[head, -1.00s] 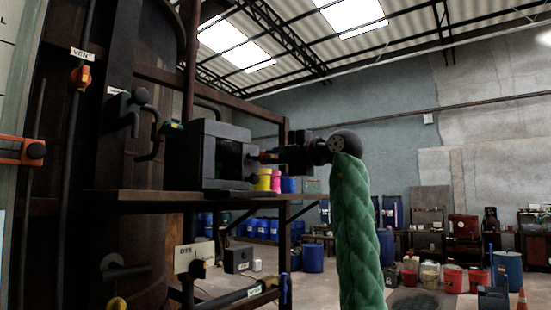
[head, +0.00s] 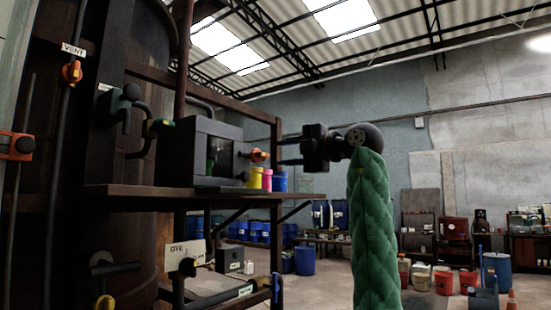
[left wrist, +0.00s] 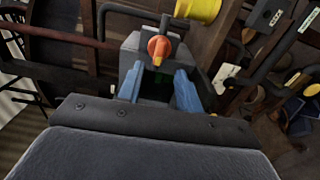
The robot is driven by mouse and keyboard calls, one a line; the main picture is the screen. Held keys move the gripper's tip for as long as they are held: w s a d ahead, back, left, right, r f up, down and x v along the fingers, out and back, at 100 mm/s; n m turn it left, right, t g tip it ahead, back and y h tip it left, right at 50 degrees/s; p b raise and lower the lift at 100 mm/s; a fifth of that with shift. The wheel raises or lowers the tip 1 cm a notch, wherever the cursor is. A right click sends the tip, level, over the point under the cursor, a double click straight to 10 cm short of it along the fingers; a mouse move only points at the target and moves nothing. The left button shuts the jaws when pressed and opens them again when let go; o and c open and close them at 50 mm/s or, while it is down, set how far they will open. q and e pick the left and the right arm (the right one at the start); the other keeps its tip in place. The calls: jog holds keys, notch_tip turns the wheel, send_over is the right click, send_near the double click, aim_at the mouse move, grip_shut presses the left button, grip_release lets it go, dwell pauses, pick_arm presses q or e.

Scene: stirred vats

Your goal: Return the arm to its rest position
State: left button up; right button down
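My left arm in its green sleeve rises at the centre right of the head view. Its dark gripper (head: 284,151) points left, with two fingers apart and nothing between them. It stands right of the orange handle (head: 259,156) on the grey box (head: 208,150), with a clear gap. In the left wrist view, the two bluish fingers (left wrist: 159,88) are spread, and the orange handle (left wrist: 158,48) shows beyond them on the box. My right gripper is not in view.
The box sits on a brown shelf (head: 200,191) beside yellow (head: 254,178), pink (head: 267,180) and blue (head: 280,182) containers. A large dark vat with pipes and valves fills the left. Behind, blue drums and buckets stand on the floor. Room right of the shelf is open.

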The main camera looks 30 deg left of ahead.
pick_arm(q)
jog(key=shift+d, duration=0.65)
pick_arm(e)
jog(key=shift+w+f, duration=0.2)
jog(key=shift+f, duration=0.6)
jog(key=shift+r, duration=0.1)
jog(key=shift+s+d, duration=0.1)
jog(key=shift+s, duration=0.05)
